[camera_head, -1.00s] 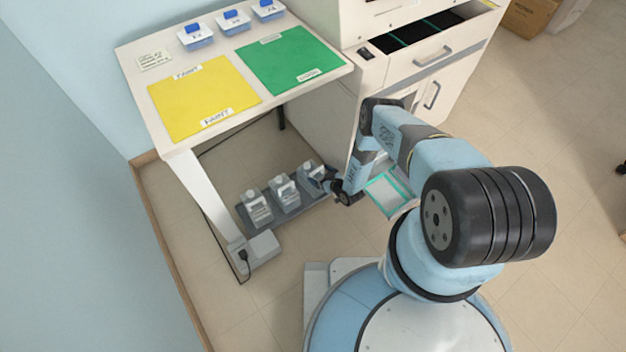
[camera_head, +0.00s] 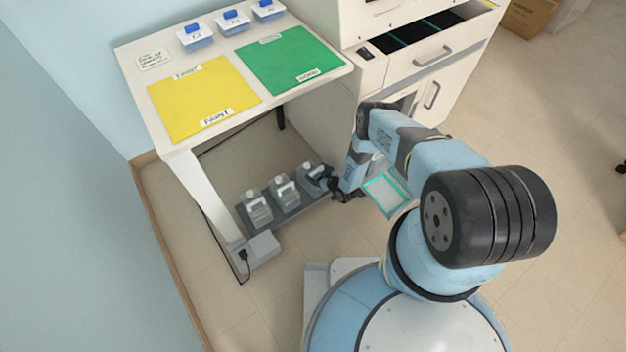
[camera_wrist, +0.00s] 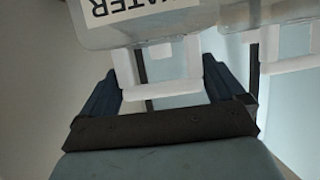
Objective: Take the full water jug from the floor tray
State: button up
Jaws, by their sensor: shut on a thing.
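Three grey, see-through jugs with pale caps stand in a row on the dark floor tray (camera_head: 304,212) under the table. They are a near-left jug (camera_head: 258,208), a middle jug (camera_head: 286,192) and a far-right jug (camera_head: 312,172). My gripper (camera_head: 329,183) is at the far-right jug and partly hides it. In the wrist view, my gripper (camera_wrist: 160,92) is shut on the white handle (camera_wrist: 172,87) of a water jug (camera_wrist: 115,36), whose label reads "WATER" upside down. I cannot tell whether this jug is clear of the tray, nor its fill level.
A second jug's white handle (camera_wrist: 283,62) is close on the right in the wrist view. The table (camera_head: 170,140) with yellow and green mats is above the tray. A grey box (camera_head: 262,248) with a plug sits by the table leg. A cabinet (camera_head: 320,112) stands behind my arm.

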jog(key=c, duration=0.7)
jog(key=shift+w, duration=0.1)
jog(key=shift+c, duration=0.2)
jog(key=shift+r, duration=0.15)
